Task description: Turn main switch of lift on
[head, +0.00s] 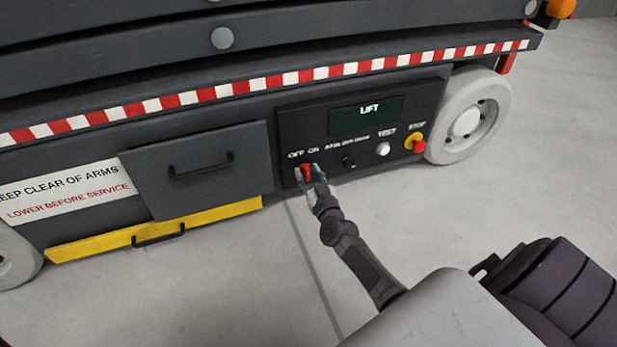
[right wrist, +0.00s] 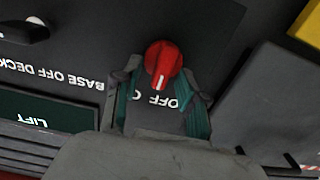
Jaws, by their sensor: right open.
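The main switch is a red rotary knob (head: 306,170) under the OFF ON lettering on the lift's dark control panel (head: 297,119). In the right wrist view, which is upside down, the red knob (right wrist: 164,60) has a white mark pointing down the picture toward the lettering, where OFF is readable and ON is partly hidden. My right gripper (head: 313,179) is at the knob. In the right wrist view its green-padded fingers (right wrist: 160,88) are apart, one on each side of the knob's front. I cannot tell whether they touch it. My left gripper is out of view.
Right of the switch are a black selector knob (head: 348,162), a white TEST button (head: 383,149) and a red STOP button (head: 418,147). A grey box with a handle (head: 196,168) juts out left of the panel. The floor in front is clear.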

